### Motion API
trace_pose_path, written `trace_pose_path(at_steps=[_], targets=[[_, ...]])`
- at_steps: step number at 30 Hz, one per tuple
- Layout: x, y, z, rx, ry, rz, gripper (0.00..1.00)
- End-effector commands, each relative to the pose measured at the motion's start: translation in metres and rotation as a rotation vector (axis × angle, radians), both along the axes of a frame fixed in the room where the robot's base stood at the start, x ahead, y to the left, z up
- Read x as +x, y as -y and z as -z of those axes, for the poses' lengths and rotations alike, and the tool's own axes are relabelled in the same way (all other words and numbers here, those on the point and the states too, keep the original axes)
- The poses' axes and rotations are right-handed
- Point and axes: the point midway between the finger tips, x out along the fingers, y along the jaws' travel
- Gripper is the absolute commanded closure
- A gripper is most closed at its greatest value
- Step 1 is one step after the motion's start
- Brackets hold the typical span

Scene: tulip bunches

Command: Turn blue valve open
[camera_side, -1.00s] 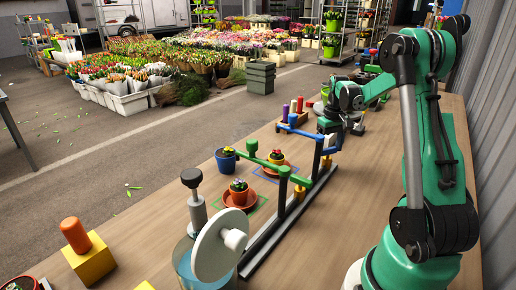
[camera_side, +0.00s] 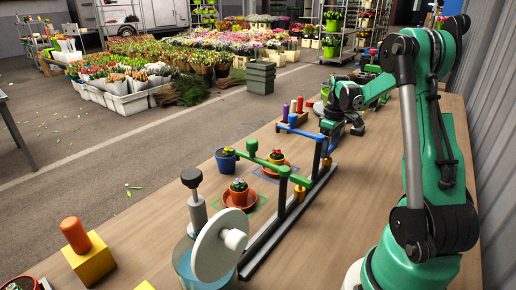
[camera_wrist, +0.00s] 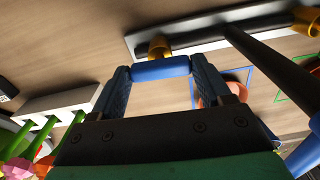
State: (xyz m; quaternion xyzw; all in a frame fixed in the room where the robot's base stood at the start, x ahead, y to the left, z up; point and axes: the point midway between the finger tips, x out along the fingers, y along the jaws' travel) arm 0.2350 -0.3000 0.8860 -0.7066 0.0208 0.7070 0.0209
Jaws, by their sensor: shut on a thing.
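The blue valve's handle (camera_side: 301,131) is a blue bar on a post at the far end of a dark rail (camera_side: 262,240). It points left across the rail in the side view. My gripper (camera_side: 328,128) is at the right end of this handle. In the wrist view, the two dark blue fingers of my gripper (camera_wrist: 160,72) are shut on a short blue part of the valve (camera_wrist: 161,67), which spans between their tips. The side view hides the exact contact behind my wrist.
A green valve handle (camera_side: 272,166) stands nearer on the same rail. Terracotta pots with plants (camera_side: 239,196) and a blue pot (camera_side: 226,162) stand left of it. A rack of coloured pegs (camera_side: 293,116) is behind. A white disc (camera_side: 218,246) stands in front.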

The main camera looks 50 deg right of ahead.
Motion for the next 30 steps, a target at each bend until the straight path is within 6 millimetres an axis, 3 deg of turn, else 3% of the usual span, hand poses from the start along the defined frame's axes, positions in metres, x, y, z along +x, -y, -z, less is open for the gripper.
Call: trace_pose_path(at_steps=[8, 9, 12, 20, 30], targets=[[0.001, 0.0, 0.0, -0.001, 0.003, 0.0, 0.82], [0.001, 0.0, 0.0, -0.001, 0.003, 0.0, 0.26], [0.001, 0.0, 0.0, -0.001, 0.002, 0.0, 0.0], [0.0, 0.0, -0.002, 0.0, 0.001, 0.0, 0.0], [0.0, 0.0, -0.045, -0.001, 0.002, 0.0, 0.0]])
